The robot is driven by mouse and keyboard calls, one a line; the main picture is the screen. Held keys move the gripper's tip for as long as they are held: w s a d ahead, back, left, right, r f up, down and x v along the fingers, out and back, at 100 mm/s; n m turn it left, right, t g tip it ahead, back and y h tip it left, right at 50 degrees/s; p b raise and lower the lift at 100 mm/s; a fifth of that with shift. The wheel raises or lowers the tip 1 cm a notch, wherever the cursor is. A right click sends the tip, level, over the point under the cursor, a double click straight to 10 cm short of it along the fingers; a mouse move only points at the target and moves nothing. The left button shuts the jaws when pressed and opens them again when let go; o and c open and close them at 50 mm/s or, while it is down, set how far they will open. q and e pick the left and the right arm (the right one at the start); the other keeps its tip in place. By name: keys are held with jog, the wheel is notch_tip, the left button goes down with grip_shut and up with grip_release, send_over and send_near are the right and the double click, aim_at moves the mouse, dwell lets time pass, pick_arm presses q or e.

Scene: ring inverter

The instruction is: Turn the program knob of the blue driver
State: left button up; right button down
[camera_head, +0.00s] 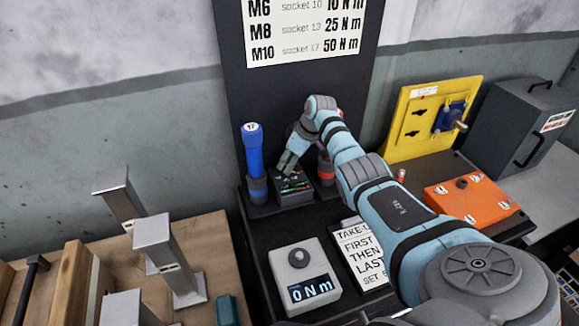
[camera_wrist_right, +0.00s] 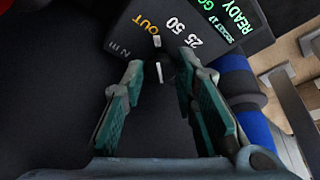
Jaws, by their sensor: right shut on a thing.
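The blue driver (camera_head: 253,150), marked 17 on top, stands upright at the left of the black bench. Beside it is a small dark controller box (camera_head: 295,192) with a lit green display; the wrist view shows its face (camera_wrist_right: 125,25) with OUT, 50, 25 and READY. My right gripper (camera_head: 287,168) reaches down to this box. In the wrist view its fingers (camera_wrist_right: 160,66) are shut on the dark program knob (camera_wrist_right: 160,73), whose white mark points roughly at OUT. The knob's outline is hard to see against the black. My left gripper is out of view.
A red driver (camera_head: 325,170) stands right of the box, partly behind my arm. A torque tester (camera_head: 303,280) reading 0 N m and an instruction card (camera_head: 357,245) lie in front. Grey metal posts (camera_head: 165,255) stand left; an orange box (camera_head: 470,197) is right.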

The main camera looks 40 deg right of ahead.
jog(key=shift+n+y+b, duration=0.4)
jog(key=shift+n+b, duration=0.7)
jog(key=shift+b, duration=0.35)
jog(key=c, duration=1.7)
grip_release()
jog(key=o, duration=0.5)
jog(key=shift+w+f+g, duration=0.1)
jog(key=shift+w+g, duration=0.1)
jog(key=shift+g, duration=0.1)
jog(key=shift+c, duration=0.2)
notch_tip(320, 180, up, 10)
